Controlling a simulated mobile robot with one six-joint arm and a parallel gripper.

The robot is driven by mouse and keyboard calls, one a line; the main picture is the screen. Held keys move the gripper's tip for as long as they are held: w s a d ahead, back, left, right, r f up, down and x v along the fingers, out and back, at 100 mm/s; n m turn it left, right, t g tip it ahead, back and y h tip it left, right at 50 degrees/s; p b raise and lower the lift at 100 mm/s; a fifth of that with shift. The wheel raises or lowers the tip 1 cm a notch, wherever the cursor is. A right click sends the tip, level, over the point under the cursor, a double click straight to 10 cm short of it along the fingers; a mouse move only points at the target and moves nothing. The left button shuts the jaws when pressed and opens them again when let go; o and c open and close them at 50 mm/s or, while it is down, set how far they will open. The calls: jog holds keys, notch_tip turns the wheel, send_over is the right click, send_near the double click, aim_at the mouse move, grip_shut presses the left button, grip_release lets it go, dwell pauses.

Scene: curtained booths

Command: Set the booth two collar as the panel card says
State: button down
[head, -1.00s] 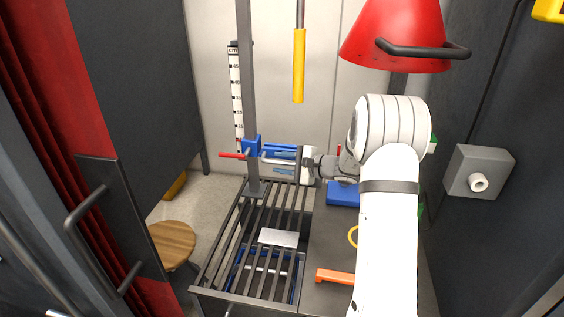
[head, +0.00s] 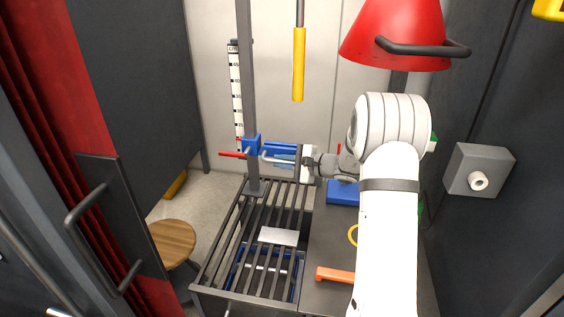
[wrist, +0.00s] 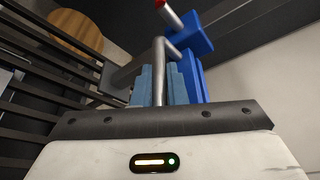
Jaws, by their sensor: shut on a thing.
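The blue collar (head: 251,146) sits around the grey upright post (head: 245,90), low on it. A red lever (head: 232,154) sticks out to its left. A blue arm and a bent grey rod handle (head: 268,157) reach out to its right. My gripper (head: 284,159) is shut on this handle, beside the collar. In the wrist view, its light blue fingers (wrist: 158,86) close on the rod (wrist: 160,58), with the collar (wrist: 194,38) just beyond. A centimetre scale (head: 236,95) stands behind the post; its figures are too small to read surely. I see no readable panel card.
A red cone-shaped hood (head: 395,35) hangs above my arm. A yellow hanging handle (head: 299,65) is behind. A wooden stool (head: 173,241) stands left. An orange bar (head: 334,275) lies on the dark top.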

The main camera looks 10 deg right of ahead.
jog(key=shift+r, duration=0.5)
notch_tip(320, 180, up, 15)
jog(key=shift+f+p, duration=0.2)
jog(key=shift+p, duration=0.15)
jog(key=c, duration=1.5)
grip_release()
jog(key=shift+f, duration=0.2)
jog(key=shift+o, duration=0.2)
jog(key=b+v, duration=0.1)
jog(key=v, duration=0.6)
jog(key=shift+s+d+b, duration=0.25)
jog(key=shift+d+b, duration=0.1)
jog(key=shift+b, duration=0.05)
jog(key=shift+r, duration=0.1)
